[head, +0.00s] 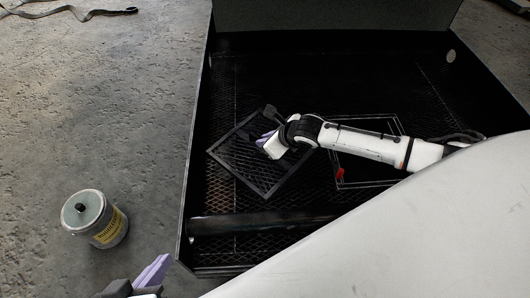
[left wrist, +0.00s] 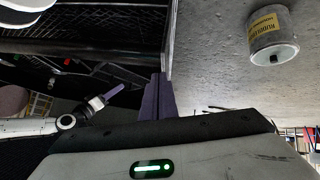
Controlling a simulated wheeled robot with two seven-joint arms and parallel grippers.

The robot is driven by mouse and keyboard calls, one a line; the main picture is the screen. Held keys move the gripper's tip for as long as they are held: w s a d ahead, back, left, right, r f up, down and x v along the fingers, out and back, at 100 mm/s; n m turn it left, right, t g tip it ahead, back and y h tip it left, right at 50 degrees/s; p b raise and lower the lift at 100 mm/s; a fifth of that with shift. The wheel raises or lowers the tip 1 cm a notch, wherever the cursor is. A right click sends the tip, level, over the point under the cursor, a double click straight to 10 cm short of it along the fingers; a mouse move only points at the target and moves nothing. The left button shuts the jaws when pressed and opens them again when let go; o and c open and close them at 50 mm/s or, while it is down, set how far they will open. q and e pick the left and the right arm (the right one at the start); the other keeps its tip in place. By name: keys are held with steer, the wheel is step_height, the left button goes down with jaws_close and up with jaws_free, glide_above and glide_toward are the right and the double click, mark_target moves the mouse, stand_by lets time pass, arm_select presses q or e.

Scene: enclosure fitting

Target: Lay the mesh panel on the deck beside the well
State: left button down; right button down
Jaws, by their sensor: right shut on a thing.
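The mesh panel (head: 240,165), a dark square frame with a diamond grid, is left of centre in the head view, turned at an angle over the dark mesh deck (head: 225,95). My right gripper (head: 270,140) is shut on its upper right side. I cannot tell whether the panel touches the deck. The well (head: 362,168), a thin pale rectangular outline with a red piece (head: 340,173) at its near left corner, is right of the panel, partly hidden by my right arm. My left gripper (head: 153,271) is outside the enclosure; its purple fingers lie together in the left wrist view (left wrist: 158,98), empty.
Low dark walls (head: 197,150) edge the enclosure, and a dark bar (head: 265,222) crosses its near side. A labelled tin (head: 105,225) stands on the concrete floor at left. A strap (head: 90,14) lies at the far left. Bare deck shows beyond the panel.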

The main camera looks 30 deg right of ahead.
steer(key=shift+w+f, duration=0.15)
steer(key=shift+f, duration=0.55)
step_height(320, 180, down, 2)
steer(key=shift+a+f+b, duration=0.1)
steer(key=shift+f+b, duration=0.05)
steer(key=shift+b, duration=0.75)
steer(key=shift+f, duration=0.35)
arm_select(q)
steer(key=r, duration=0.1)
steer(key=d+r, duration=0.1)
steer(key=r+t+h, duration=0.1)
steer(key=shift+w+d, duration=0.2)
steer(key=shift+d, duration=0.05)
arm_select(e)
steer(key=shift+r, duration=0.1)
arm_select(q)
steer(key=shift+f, duration=0.1)
